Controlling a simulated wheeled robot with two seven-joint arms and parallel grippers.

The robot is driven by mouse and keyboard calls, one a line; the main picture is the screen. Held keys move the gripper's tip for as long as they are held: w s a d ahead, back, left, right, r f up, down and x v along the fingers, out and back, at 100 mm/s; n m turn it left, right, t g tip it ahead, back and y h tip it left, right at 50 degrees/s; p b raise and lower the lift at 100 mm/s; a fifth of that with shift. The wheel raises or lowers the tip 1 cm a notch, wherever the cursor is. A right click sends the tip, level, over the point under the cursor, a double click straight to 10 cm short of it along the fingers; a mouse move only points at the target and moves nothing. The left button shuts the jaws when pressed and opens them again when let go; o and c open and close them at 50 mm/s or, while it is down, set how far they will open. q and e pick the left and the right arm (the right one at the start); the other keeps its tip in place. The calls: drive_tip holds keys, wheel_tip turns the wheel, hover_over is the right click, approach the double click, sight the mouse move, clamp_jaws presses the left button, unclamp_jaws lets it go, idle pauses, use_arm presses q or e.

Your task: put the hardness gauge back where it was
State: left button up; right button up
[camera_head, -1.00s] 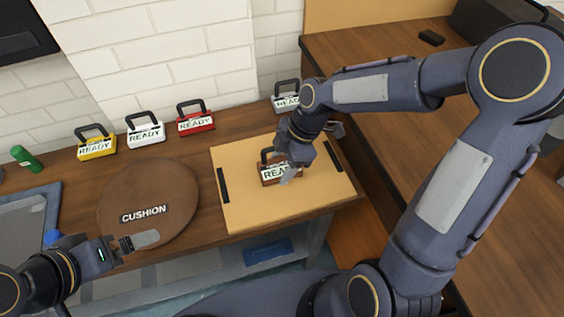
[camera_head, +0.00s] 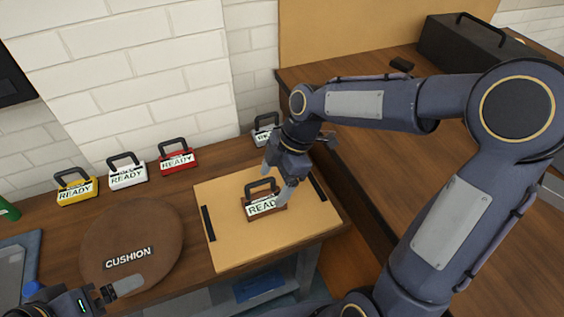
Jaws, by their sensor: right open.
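No label in view reads hardness gauge, so I cannot tell which item it is. A brown box with a dark handle and a READY sign (camera_head: 264,206) stands upright on the tan board (camera_head: 225,253). My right gripper (camera_head: 278,182) is open just behind and right of this box. One of its fingers overlaps the box's right end in the picture; I cannot tell whether they touch. My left gripper (camera_head: 115,291) is at the lower left, in front of the round brown cushion (camera_head: 130,232), its jaw state unclear.
Yellow (camera_head: 77,190), white (camera_head: 127,175) and red (camera_head: 178,160) READY boxes stand along the wall. A pale READY box (camera_head: 264,133) is behind the board, partly near my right arm. Black strips (camera_head: 208,223) edge the board. The board's left part is clear.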

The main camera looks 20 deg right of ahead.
drive_tip(key=s+d+r+m+t, duration=0.2)
drive_tip(key=s+d+r+m, duration=0.3)
drive_tip(key=s+r+m, duration=0.25)
use_arm(q)
drive_tip(key=shift+r, duration=0.25)
use_arm(e)
drive_tip(key=s+d+f+m+t, duration=0.1)
drive_tip(key=s+f+m+t, duration=0.1)
drive_tip(key=s+m, duration=0.6)
drive_tip(key=m+t, duration=0.1)
drive_tip(key=m, duration=0.3)
drive_tip(key=shift+s+d+f+m+t+h, duration=0.15)
drive_tip(key=shift+s+f+m+t+h, duration=0.15)
drive_tip(key=shift+s+m+t, duration=0.1)
drive_tip(key=shift+r, duration=0.1)
use_arm(q)
wheel_tip(320, 180, up, 3)
drive_tip(key=p, duration=0.3)
use_arm(e)
wheel_tip(320, 180, up, 3)
drive_tip(key=shift+r, duration=0.1)
use_arm(q)
drive_tip(key=shift+c, duration=0.4)
use_arm(e)
drive_tip(key=shift+c, duration=0.5)
